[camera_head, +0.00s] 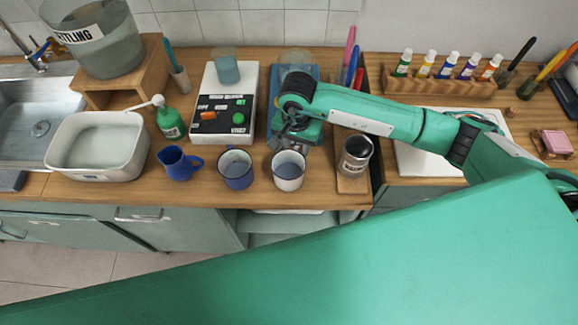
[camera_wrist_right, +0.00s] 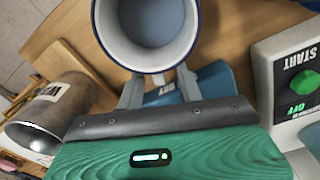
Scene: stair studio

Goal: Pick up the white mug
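The white mug (camera_head: 288,170) stands upright near the counter's front edge. It has a dark blue rim and looks empty. My right gripper (camera_head: 292,138) is just behind it, over the blue-grey device. In the right wrist view the mug (camera_wrist_right: 150,32) fills the top middle, seen from above. There my right gripper's two fingers (camera_wrist_right: 159,88) are apart, pointing at the mug's near side. Part of what looks like its handle shows between them; contact cannot be told. My left gripper is not in view.
A blue mug (camera_head: 236,168) stands close to the left and a small blue jug (camera_head: 178,163) beyond it. A metal can (camera_head: 357,152) stands on a wooden board to the right; it also shows in the wrist view (camera_wrist_right: 50,108). A white control box (camera_head: 224,105) stands behind.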

